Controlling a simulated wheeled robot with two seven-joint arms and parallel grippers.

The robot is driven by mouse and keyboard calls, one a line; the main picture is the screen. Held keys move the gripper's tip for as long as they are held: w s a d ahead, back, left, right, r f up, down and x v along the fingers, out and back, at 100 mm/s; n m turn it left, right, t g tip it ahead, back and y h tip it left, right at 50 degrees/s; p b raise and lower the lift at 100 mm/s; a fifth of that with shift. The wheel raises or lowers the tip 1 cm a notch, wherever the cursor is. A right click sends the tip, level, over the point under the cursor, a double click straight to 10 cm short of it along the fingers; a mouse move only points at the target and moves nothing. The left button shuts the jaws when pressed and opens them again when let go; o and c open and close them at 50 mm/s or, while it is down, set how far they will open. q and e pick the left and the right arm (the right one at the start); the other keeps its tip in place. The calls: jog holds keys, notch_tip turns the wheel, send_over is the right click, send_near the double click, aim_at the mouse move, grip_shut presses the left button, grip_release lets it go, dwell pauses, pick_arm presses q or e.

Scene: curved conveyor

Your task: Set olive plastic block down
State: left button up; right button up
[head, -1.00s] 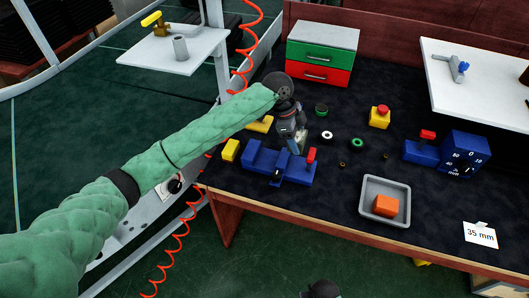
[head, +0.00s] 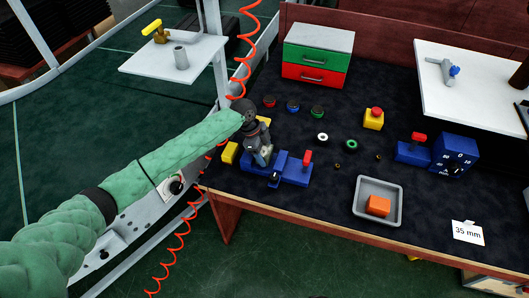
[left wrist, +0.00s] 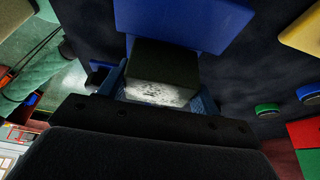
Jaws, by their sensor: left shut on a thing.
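My left gripper (head: 262,161) is shut on the olive plastic block. In the left wrist view the dark olive block (left wrist: 164,62) sits between the fingers, with a pale, brightly lit near face. In the head view the gripper hides the block. The gripper points down over the left part of a blue fixture (head: 294,172) with a red-topped lever. In the left wrist view the blue fixture (left wrist: 190,22) lies just beyond the block. I cannot tell whether they touch. My right gripper is not in view.
A yellow block (head: 229,153) stands left of the blue fixture. A grey tray (head: 371,217) holds an orange block (head: 378,206). Coloured rings and small brass parts lie behind and to the right. A drawer unit (head: 318,54) stands at the back. The front middle of the dark table is clear.

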pick_arm(q)
jog(key=shift+f, duration=0.7)
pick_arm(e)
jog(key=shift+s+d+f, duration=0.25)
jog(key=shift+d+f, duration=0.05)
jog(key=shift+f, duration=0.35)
pick_arm(q)
jog(key=shift+f, duration=0.15)
jog(key=o, duration=1)
jog(key=shift+o, duration=0.2)
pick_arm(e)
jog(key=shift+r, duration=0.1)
pick_arm(q)
jog(key=shift+r, duration=0.25)
jog(key=shift+w+a+r, duration=0.1)
jog(key=shift+a+r, duration=0.05)
jog(key=b+v, duration=0.3)
jog(key=v, duration=0.8)
jog(key=shift+r, duration=0.2)
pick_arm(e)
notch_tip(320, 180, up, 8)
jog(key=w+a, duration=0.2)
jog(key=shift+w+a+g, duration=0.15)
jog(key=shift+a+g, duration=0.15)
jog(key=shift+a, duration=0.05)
pick_arm(q)
jog(key=shift+a+f, duration=0.1)
